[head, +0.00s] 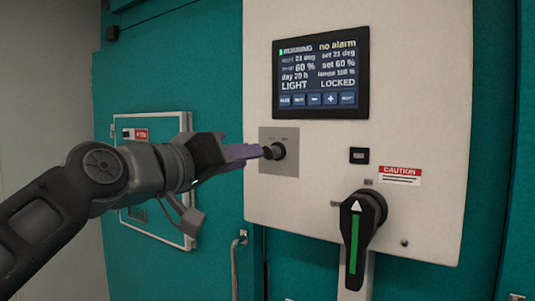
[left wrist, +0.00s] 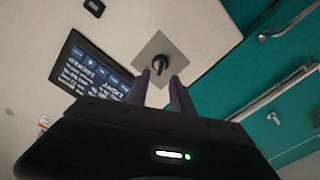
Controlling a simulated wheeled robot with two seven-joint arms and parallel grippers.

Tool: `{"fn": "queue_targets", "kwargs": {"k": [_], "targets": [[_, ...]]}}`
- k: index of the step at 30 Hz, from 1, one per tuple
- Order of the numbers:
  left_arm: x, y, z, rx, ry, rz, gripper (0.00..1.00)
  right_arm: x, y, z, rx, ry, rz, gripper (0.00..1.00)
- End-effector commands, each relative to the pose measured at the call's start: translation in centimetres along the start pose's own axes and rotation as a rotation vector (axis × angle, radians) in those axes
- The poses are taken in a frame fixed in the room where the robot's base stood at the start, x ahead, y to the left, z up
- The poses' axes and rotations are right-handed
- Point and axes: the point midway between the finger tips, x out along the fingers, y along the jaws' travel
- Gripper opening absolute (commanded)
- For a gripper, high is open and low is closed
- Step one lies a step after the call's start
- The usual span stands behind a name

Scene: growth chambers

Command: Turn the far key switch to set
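The key switch (head: 279,151) is a small black knob on a square grey metal plate (head: 286,168), on the pale control panel below the screen. The markings on the plate are too small to read. In the left wrist view the key switch (left wrist: 160,63) shows just beyond my fingertips, in line with the gap between them. My left gripper (head: 254,152) points at the switch from the left. Its two purple fingers stand apart with nothing between them in the left wrist view (left wrist: 160,76). I cannot tell whether a fingertip touches the knob. My right gripper is not in view.
The screen (head: 321,74) above reads "no alarm", "LIGHT" and "LOCKED". A black handle with a green stripe (head: 356,238) juts out at the lower right. A small black square fitting (head: 359,155) and a caution label (head: 400,176) are nearby. A white-framed hatch (head: 187,160) is behind my arm.

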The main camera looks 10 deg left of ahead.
Motion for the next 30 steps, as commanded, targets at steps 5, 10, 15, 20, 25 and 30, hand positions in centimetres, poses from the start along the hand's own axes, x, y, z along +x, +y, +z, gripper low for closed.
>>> {"fn": "queue_targets", "kwargs": {"k": [5, 10, 15, 20, 25, 30], "targets": [[1.5, 0.1, -0.2, -0.001, -0.002, -0.002, 0.28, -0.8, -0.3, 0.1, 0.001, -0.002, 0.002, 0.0], [4.1, 0.1, -0.3, -0.001, -0.003, -0.002, 0.28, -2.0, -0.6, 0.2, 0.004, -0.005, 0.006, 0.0], [6.5, 0.1, -0.3, 0.0, -0.001, -0.002, 0.28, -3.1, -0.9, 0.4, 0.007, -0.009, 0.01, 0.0], [7.6, 0.0, -0.1, 0.0, 0.001, -0.001, 0.28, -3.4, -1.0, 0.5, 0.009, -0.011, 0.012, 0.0], [7.7, -0.1, 0.0, 0.0, 0.002, -0.001, 0.28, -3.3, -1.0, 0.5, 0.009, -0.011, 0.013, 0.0], [7.7, -0.1, 0.0, 0.0, 0.001, -0.001, 0.21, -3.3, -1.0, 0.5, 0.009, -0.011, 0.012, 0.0]]}}
